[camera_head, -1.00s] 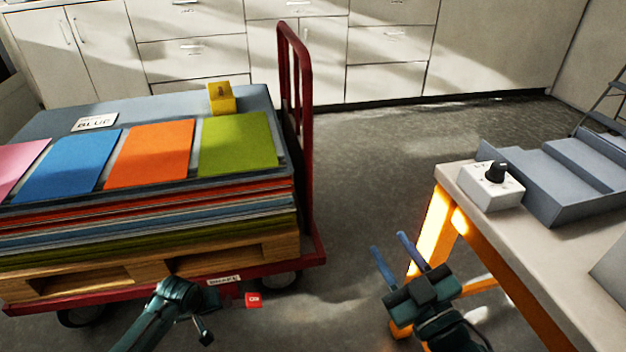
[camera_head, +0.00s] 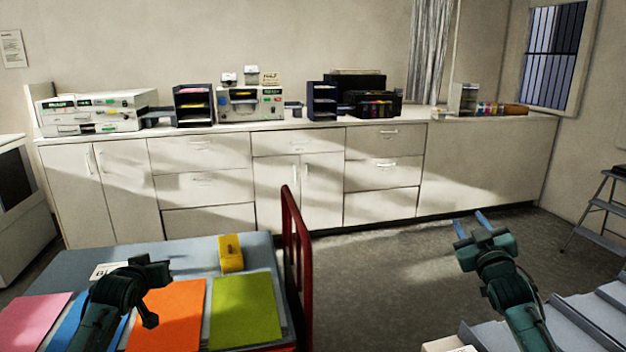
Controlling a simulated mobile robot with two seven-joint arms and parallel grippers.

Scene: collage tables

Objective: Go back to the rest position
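My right gripper (camera_head: 472,224) is at the right of the picture. My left gripper (camera_head: 152,272) shows as a dark green body in front of the coloured sheets at the lower left.
A cart with a red handle (camera_head: 296,262) bears pink, blue, orange (camera_head: 178,315) and green (camera_head: 246,308) sheets and a yellow block (camera_head: 231,254). A grey tray (camera_head: 585,322) is at the lower right. White cabinets (camera_head: 205,190) line the back; floor (camera_head: 400,255) between is clear.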

